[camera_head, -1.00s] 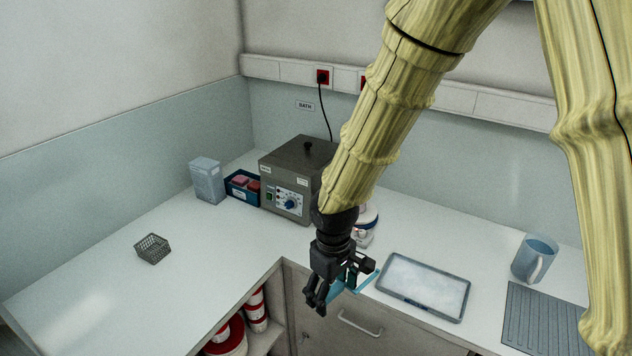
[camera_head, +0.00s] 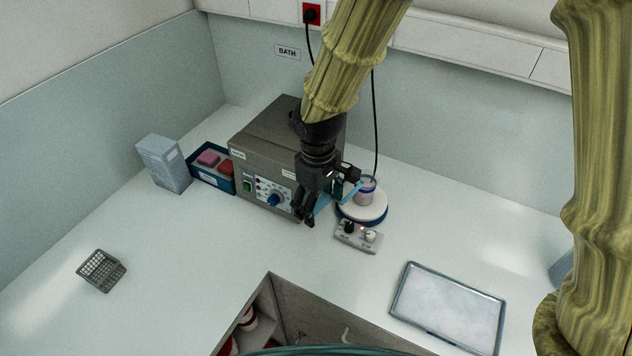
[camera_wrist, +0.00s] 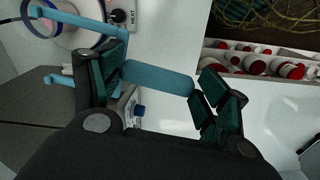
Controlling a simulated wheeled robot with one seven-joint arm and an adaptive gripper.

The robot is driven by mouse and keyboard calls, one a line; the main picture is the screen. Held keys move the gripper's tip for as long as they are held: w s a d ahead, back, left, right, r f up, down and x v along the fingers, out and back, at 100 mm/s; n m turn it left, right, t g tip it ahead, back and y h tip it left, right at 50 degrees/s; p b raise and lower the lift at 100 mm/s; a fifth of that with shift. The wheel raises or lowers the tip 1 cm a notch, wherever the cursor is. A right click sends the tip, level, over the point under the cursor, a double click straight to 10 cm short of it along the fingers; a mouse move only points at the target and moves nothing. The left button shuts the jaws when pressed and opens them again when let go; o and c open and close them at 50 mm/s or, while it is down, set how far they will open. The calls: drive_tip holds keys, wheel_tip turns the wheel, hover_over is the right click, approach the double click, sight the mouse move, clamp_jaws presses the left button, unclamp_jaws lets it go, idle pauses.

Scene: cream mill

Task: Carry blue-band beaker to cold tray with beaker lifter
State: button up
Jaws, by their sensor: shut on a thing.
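My gripper (camera_head: 309,208) is shut on the light-blue beaker lifter (camera_head: 323,203), in front of the grey bath. The pinkish beaker with a blue band (camera_head: 367,187) stands on the round white plate (camera_head: 365,213), right of my gripper. The lifter's far end is close to the beaker; I cannot tell whether it touches or surrounds it. The cold tray (camera_head: 399,317), grey-rimmed with a frosty white surface, lies at the front right.
The bath (camera_head: 262,145) stands behind my gripper. A control box with knobs (camera_head: 345,243) sits before the round plate. A blue bin with coloured blocks (camera_head: 221,184), a pale carton (camera_head: 164,163) and a wire basket (camera_head: 101,270) are left.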

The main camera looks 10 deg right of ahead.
wheel_tip(320, 180, down, 3)
drive_tip(key=shift+r+b, duration=0.1)
drive_tip(key=shift+b, duration=1.15)
drive_tip(key=shift+f+b, duration=2.75)
drive_tip(key=shift+f, duration=0.25)
drive_tip(key=w+d+p, duration=0.1)
drive_tip(key=w+d, duration=0.6)
drive_tip(key=d, duration=0.1)
drive_tip(key=shift+r, duration=0.15)
drive_tip(key=shift+d+p, duration=0.15)
drive_tip(key=shift+p, duration=0.85)
drive_tip(key=shift+r+p, duration=0.75)
drive_tip(key=shift+r, duration=0.15)
idle(0.7)
